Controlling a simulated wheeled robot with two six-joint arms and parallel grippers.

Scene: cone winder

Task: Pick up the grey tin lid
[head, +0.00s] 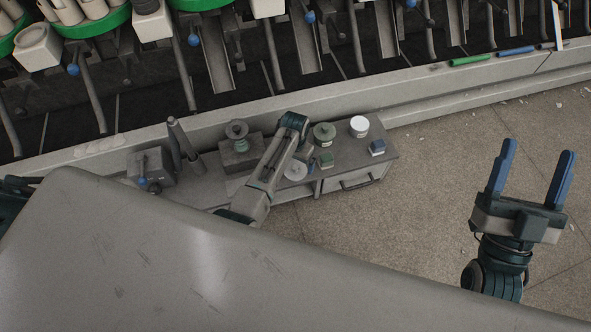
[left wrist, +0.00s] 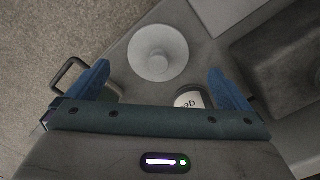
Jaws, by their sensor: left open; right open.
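The grey tin lid is a pale round disc with a small raised centre; in the left wrist view the lid (left wrist: 158,52) lies flat between and just beyond my fingertips. In the head view the lid (head: 294,171) lies on the grey bench top, partly beside my left arm. My left gripper (left wrist: 158,72) is open and empty above the bench, its blue fingers on either side of the lid and apart from it. In the head view my arm hides most of that gripper. My right gripper (head: 537,152) is open and empty over the floor at the right, fingers up.
A white lettered tin (left wrist: 190,99) stands close to the lid by my right-hand finger. The winding machine (head: 300,90) runs behind.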

